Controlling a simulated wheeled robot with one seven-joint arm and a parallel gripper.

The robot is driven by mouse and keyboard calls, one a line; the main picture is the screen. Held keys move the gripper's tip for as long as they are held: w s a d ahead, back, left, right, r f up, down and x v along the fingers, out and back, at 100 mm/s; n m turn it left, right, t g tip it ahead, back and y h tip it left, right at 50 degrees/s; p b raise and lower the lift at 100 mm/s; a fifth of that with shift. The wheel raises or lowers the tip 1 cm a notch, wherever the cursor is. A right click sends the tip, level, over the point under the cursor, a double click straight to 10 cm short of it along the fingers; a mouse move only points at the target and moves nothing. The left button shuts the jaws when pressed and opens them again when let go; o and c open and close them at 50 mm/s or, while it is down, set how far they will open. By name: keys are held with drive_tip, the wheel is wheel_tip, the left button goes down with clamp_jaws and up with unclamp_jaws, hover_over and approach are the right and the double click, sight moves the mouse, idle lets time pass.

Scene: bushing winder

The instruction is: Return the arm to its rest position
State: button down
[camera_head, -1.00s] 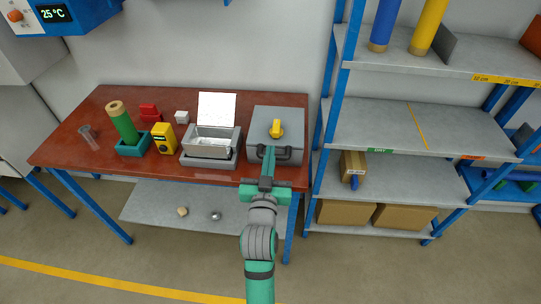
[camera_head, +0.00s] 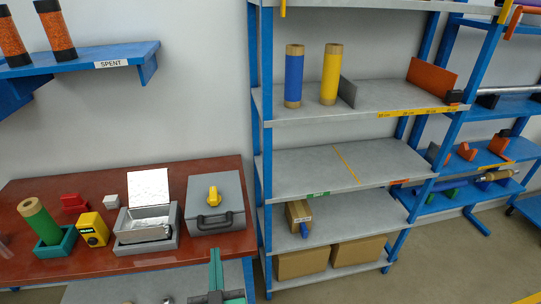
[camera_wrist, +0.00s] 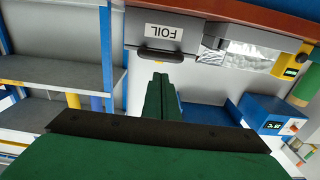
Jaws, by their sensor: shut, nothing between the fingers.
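My gripper (camera_head: 216,272) is at the bottom edge of the head view, in front of the workbench's front edge and below the grey case. Its green fingers are together and nothing is between them. In the wrist view my gripper (camera_wrist: 165,92) shows its two green fingers pressed side by side, pointing toward the bench. The rest of my arm is below the head view and hidden there. The grey case (camera_head: 226,197) with a yellow knob stands on the bench; it shows in the wrist view (camera_wrist: 140,34) with a FOIL label.
The red-brown workbench (camera_head: 120,184) carries an open metal box (camera_head: 145,245), a yellow device (camera_head: 93,230) and a green roll (camera_head: 40,222). A blue-framed shelf (camera_head: 262,130) with blue and yellow rolls stands to the right. Floor (camera_head: 440,270) at lower right is clear.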

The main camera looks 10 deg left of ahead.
drive_tip(key=s+d+f+h, duration=0.3)
drive_tip(key=s+d+f, duration=0.7)
drive_tip(key=s+d, duration=0.3)
drive_tip(key=s+d+f+m+g+h, duration=0.1)
drive_tip(key=s+d, duration=0.3)
drive_tip(key=s, duration=0.4)
drive_tip(key=s+d+m+h, duration=0.2)
drive_tip(key=s+d+m, duration=0.1)
drive_tip(key=s+d, duration=0.2)
drive_tip(key=s, duration=0.2)
drive_tip(key=shift+s+f+g+h, duration=0.3)
drive_tip(key=shift+s+f+g, duration=0.05)
drive_tip(key=shift+s+g, duration=0.05)
drive_tip(key=shift+w, duration=0.1)
